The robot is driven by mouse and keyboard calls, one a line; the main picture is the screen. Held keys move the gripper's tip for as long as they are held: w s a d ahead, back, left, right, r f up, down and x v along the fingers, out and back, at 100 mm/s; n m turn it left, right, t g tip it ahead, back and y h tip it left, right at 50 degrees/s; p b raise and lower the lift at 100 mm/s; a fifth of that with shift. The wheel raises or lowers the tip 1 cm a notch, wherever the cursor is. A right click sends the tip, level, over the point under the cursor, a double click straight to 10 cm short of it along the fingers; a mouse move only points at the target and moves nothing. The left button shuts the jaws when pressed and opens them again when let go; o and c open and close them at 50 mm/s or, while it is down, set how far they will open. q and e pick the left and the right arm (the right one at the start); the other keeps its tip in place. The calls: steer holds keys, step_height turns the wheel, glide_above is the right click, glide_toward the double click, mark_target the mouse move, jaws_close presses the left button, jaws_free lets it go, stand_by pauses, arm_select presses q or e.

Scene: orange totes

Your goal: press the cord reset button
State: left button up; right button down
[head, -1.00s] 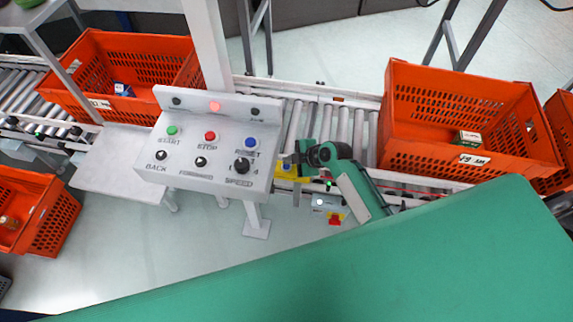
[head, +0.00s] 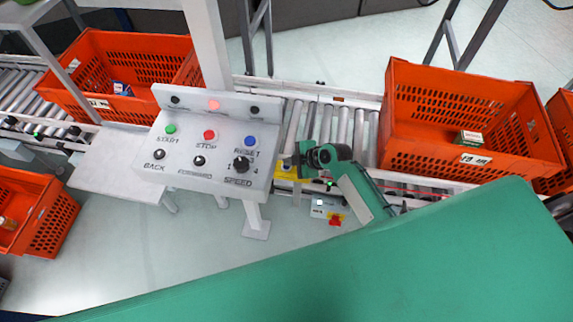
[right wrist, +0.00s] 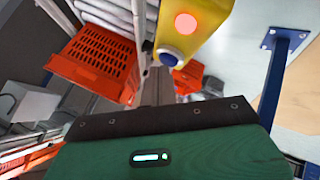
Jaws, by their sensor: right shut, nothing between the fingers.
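A yellow box (right wrist: 205,25) hangs at the top of the right wrist view. It carries a lit red-orange lamp (right wrist: 186,23) and a blue button (right wrist: 169,57) in a pale ring on its lower edge. In the head view the yellow box (head: 286,173) is small beside the conveyor, partly hidden by the control panel and my gripper. My right gripper (head: 297,160) is shut and empty, close to the box. Its dark fingers (right wrist: 158,88) point towards the area just below the blue button; contact cannot be told. My left gripper is not in view.
A white control panel (head: 218,165), with its own blue RESET button (head: 250,141), stands immediately left of my right gripper. Orange totes (head: 400,150) sit on the roller conveyor (head: 344,130) behind.

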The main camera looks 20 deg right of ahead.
steer(key=shift+f, duration=0.3)
steer(key=shift+r, duration=0.1)
steer(key=shift+r+p, duration=0.5)
steer(key=shift+r, duration=0.35)
steer(key=shift+r, duration=0.1)
step_height(320, 180, up, 5)
steer(key=p, duration=0.4)
stand_by(0.3)
stand_by(0.5)
